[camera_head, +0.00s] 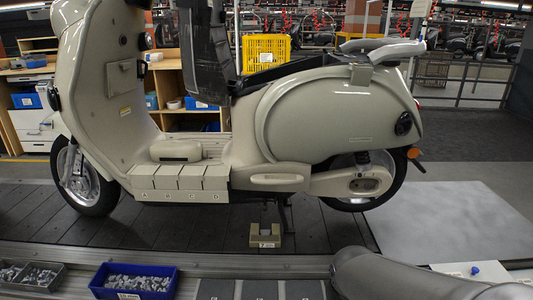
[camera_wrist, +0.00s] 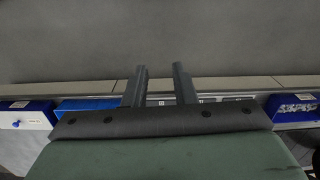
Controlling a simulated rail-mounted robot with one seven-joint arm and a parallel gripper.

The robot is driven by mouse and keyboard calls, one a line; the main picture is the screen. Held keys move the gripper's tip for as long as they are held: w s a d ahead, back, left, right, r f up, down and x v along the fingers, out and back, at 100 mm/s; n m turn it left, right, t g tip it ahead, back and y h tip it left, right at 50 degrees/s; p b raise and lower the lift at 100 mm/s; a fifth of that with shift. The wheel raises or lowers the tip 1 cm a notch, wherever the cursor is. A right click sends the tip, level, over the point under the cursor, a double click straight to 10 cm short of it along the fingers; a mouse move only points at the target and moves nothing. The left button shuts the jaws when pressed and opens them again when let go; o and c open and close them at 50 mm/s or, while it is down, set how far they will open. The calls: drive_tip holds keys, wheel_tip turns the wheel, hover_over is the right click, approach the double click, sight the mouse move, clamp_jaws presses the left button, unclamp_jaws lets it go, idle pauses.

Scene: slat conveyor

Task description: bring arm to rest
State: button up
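My gripper (camera_wrist: 160,75) shows in the wrist view with its two dark fingers apart and nothing between them. A bench edge with small labels shows beyond and between the fingers, and I see no contact. In the head view my arm (camera_head: 405,275) lies low across the bottom right corner. The gripper itself is outside that view.
A cream scooter (camera_head: 300,125) stands on the slat conveyor (camera_head: 150,225), with a small block (camera_head: 265,241) below it. Dark labelled slots (camera_head: 260,290) lie left of my arm.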

wheel_tip(320, 180, up, 24)
drive_tip(key=a+p, duration=0.1)
drive_tip(key=p, duration=1.7)
drive_tip(key=shift+s+t+p, duration=0.15)
drive_tip(key=shift+t+p, duration=0.15)
drive_tip(key=shift+p, duration=0.05)
drive_tip(key=shift+a, duration=0.1)
